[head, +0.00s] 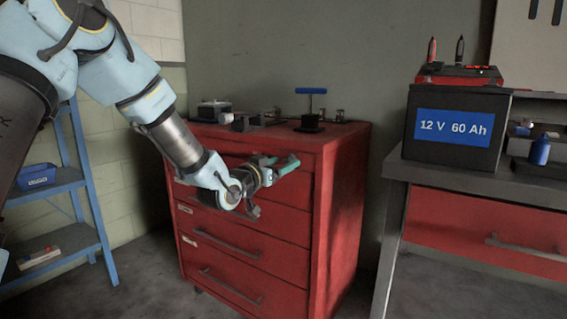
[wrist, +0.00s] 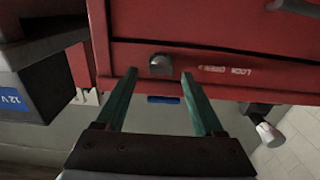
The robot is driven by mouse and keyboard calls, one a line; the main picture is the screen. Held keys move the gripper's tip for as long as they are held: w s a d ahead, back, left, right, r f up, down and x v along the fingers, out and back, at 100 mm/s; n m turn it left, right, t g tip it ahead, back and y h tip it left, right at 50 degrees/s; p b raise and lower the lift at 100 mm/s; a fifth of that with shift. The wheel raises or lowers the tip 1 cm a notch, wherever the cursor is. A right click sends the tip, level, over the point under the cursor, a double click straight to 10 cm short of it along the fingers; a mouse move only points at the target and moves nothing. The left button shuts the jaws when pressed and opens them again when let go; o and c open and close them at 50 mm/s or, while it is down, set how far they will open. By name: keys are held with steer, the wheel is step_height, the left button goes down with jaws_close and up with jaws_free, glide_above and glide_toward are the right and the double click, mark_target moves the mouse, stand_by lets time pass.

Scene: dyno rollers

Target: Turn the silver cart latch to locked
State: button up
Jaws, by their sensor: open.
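The red cart (head: 245,235) stands in the middle of the head view. Its latch (wrist: 160,65) is a small grey knob on the red front, seen in the upside-down wrist view. Pale lettering (wrist: 228,71), partly readable as "LOCK", lies right of the knob there. My gripper (head: 285,164) is at the cart's upper front in the head view, where it hides the latch. In the wrist view my gripper (wrist: 159,73) is open, with one teal finger either side of the knob. I cannot tell whether they touch it, nor which setting the knob has.
A blue T-handled tool (head: 311,104) and a grey-white device (head: 214,111) sit on the cart top. A black battery (head: 456,128) stands on the grey bench (head: 470,181) at right. A blue shelf (head: 58,190) is at left. Bare floor shows beside the cart.

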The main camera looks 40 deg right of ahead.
steer(key=shift+w+d, duration=0.1)
steer(key=shift+d, duration=0.3)
steer(key=shift+c, duration=0.2)
jaws_close()
